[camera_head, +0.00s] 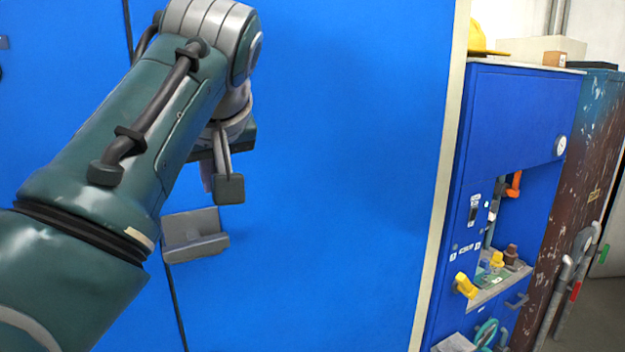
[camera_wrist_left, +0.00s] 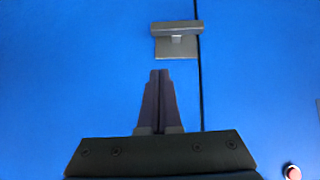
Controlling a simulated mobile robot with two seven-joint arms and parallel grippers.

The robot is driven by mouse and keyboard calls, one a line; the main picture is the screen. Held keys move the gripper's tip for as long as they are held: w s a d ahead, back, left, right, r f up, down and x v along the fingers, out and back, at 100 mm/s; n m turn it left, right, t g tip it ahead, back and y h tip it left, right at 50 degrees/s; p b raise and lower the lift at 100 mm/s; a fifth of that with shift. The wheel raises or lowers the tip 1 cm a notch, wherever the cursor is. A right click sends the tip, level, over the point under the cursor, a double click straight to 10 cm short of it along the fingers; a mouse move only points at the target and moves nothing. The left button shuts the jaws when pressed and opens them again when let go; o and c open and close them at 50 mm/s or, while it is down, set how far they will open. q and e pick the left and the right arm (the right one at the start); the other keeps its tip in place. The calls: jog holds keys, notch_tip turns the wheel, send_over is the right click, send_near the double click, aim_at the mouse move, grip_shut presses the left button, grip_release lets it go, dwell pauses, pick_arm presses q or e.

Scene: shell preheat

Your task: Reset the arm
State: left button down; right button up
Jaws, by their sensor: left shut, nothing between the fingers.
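My left arm reaches in from the left in the head view. Its gripper (camera_head: 207,180) is partly hidden by the wrist in front of a large blue panel (camera_head: 330,150). In the left wrist view the two dark fingers (camera_wrist_left: 160,74) lie together, shut and empty. A grey handle (camera_head: 195,243) sits on the panel just below the gripper in the head view. The handle also shows in the left wrist view (camera_wrist_left: 177,46), beyond the fingertips and apart from them. My right gripper is not in view.
A thin dark seam (camera_wrist_left: 200,85) runs along the panel beside the handle. To the right stands a blue cabinet (camera_head: 520,110) with yellow knobs (camera_head: 465,285) and a gauge (camera_head: 560,145). A yellow helmet (camera_head: 480,38) lies on top. A rusty brown cabinet (camera_head: 580,150) stands farther right.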

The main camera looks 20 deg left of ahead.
pick_arm(q)
jog(key=shift+s+d+r, duration=0.1)
jog(key=shift+r, duration=0.1)
jog(key=shift+s, duration=0.1)
jog(key=s+d+f+m+g+h+p, duration=0.1)
jog(key=s+d+f+m+h+p, duration=0.1)
jog(key=s, duration=0.7)
jog(key=s+d+f+m+g+h+p, duration=0.1)
jog(key=s+d+m+p, duration=0.3)
jog(key=s, duration=0.5)
jog(key=s+d+f+m+h+p, duration=0.3)
jog(key=s+m, duration=0.3)
jog(key=s, duration=0.4)
jog(key=shift+d+g+p, duration=0.4)
jog(key=shift+d+p, duration=0.1)
jog(key=shift+p, duration=0.15)
jog(key=c, duration=1.6)
grip_release()
